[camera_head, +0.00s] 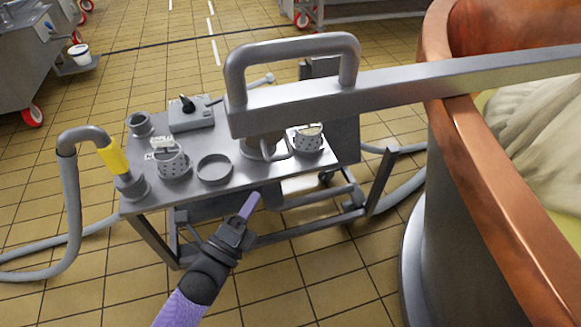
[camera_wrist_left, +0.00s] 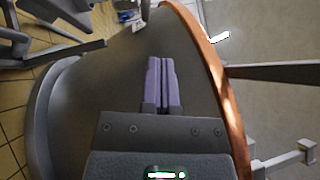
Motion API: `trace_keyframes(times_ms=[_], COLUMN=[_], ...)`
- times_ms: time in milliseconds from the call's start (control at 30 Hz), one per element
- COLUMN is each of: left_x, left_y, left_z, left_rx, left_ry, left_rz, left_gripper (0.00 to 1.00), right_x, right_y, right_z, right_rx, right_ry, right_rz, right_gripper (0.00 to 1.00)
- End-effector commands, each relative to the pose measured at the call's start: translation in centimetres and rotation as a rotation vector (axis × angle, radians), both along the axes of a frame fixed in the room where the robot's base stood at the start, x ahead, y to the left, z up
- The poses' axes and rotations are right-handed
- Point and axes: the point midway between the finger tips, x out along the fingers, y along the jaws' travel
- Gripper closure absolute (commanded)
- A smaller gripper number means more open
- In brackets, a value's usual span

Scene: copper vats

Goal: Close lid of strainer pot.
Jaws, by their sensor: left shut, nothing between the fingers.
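A grey metal table (camera_head: 190,193) holds a perforated grey pot (camera_head: 172,165) at its left-middle and a second perforated pot (camera_head: 307,140) at its right. I cannot tell for sure which is the strainer pot, or how its lid stands. A round, shallow, ring-like dish (camera_head: 213,169) lies between them. Another metal vessel (camera_head: 262,149) is partly hidden behind a beam. My left gripper (camera_head: 250,204) is shut and empty, in front of the table's near edge and apart from the pots. Its lilac fingers (camera_wrist_left: 161,82) lie together in the wrist view, which shows no pot clearly. My right gripper is not in view.
A metal beam with a looped handle (camera_head: 290,48) crosses above the table's right part. A large copper-rimmed vat (camera_head: 455,130) stands at right; its rim (camera_wrist_left: 215,75) and wall fill the wrist view. A grey hose with yellow sleeve (camera_head: 108,155) stands at the table's left end.

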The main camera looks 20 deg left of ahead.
Motion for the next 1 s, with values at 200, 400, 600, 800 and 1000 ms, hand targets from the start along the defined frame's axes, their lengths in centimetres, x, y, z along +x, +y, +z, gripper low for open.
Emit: trace_keyframes(times_ms=[200, 400, 600, 800, 1000], left_x=[3.9, 8.1, 11.0, 12.2, 12.2], left_y=[-0.9, -1.8, -0.7, 0.1, 0.1], left_z=[0.9, 1.7, 2.7, 3.4, 3.6], left_rx=[-0.003, -0.003, 0.0, -0.003, -0.005], left_ry=[-0.001, 0.003, 0.005, 0.005, 0.006], left_rz=[-0.001, 0.0, 0.0, 0.001, 0.001], left_gripper=[1.0, 1.0, 1.0, 1.0, 1.0], right_x=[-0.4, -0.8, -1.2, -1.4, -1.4], right_y=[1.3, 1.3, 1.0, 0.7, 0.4], right_z=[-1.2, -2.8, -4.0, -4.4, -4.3], right_rx=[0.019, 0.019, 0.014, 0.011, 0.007], right_ry=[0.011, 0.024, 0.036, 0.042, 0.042], right_rz=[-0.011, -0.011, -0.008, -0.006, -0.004], right_gripper=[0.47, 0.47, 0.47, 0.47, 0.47])
